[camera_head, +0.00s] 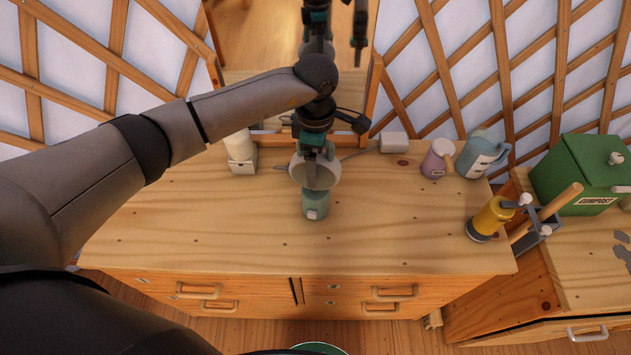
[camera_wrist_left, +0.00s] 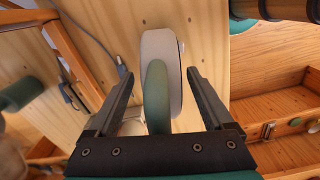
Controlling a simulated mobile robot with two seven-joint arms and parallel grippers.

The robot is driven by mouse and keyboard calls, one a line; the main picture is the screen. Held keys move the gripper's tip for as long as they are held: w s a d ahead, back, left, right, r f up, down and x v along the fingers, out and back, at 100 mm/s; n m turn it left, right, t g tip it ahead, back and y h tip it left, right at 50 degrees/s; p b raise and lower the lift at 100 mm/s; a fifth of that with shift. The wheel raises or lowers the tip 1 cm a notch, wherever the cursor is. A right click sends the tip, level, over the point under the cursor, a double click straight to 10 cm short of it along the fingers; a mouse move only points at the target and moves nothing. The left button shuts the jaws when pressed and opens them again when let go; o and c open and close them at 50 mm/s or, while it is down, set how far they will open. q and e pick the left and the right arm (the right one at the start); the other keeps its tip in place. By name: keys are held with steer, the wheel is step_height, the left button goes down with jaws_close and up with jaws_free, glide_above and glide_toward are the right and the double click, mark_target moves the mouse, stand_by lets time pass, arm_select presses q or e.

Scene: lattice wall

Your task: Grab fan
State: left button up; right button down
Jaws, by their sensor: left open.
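The fan stands upright on the wooden dresser top, with a pale round head (camera_head: 316,176) and a teal base (camera_head: 315,206). My left gripper (camera_head: 313,152) is directly above and behind the fan head, pointing down, and hides its top part. In the left wrist view the fan's white rim (camera_wrist_left: 152,47) and green housing (camera_wrist_left: 157,95) lie between the two spread fingers of my left gripper (camera_wrist_left: 161,75). The fingers are open, with visible gaps on both sides of the fan head. My right gripper is in neither view.
A mirror (camera_head: 290,45) stands behind the dresser (camera_head: 400,240). A white candle-like item (camera_head: 240,146) is left of the fan. The dresser's front is clear.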

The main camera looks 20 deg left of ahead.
arm_select(q)
jaws_close()
stand_by(0.6)
stand_by(0.8)
